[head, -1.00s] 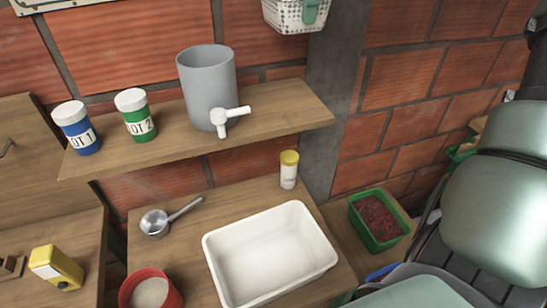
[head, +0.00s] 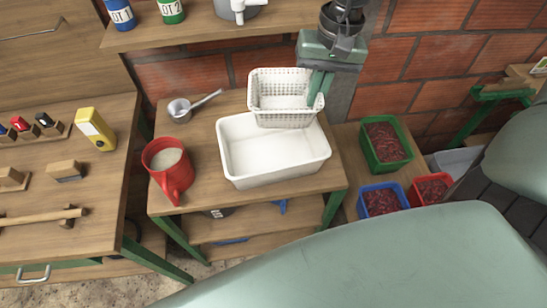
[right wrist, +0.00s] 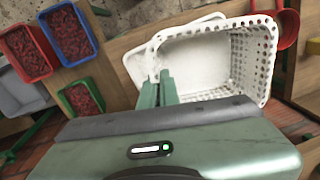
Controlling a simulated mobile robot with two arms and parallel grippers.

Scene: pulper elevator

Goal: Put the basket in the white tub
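The basket (head: 284,112) is white, perforated and empty. In the head view it overlaps the back of the white tub (head: 275,175), seemingly above it; the exact height gap is unclear. The tub is empty and stands on the wooden table. My right gripper (head: 317,88) points down at the basket's right side, shut on its rim. In the right wrist view, the gripper's fingers (right wrist: 158,92) grip the wall of the basket (right wrist: 250,62), and part of the tub (right wrist: 142,62) shows behind it. My left gripper is not in view.
A red jug (head: 172,172) and a metal scoop (head: 183,109) stand left of the tub. A wooden shelf (head: 200,38) with jars is above. Green (head: 366,155), blue (head: 364,205) and red (head: 416,190) crates of red contents sit at the right.

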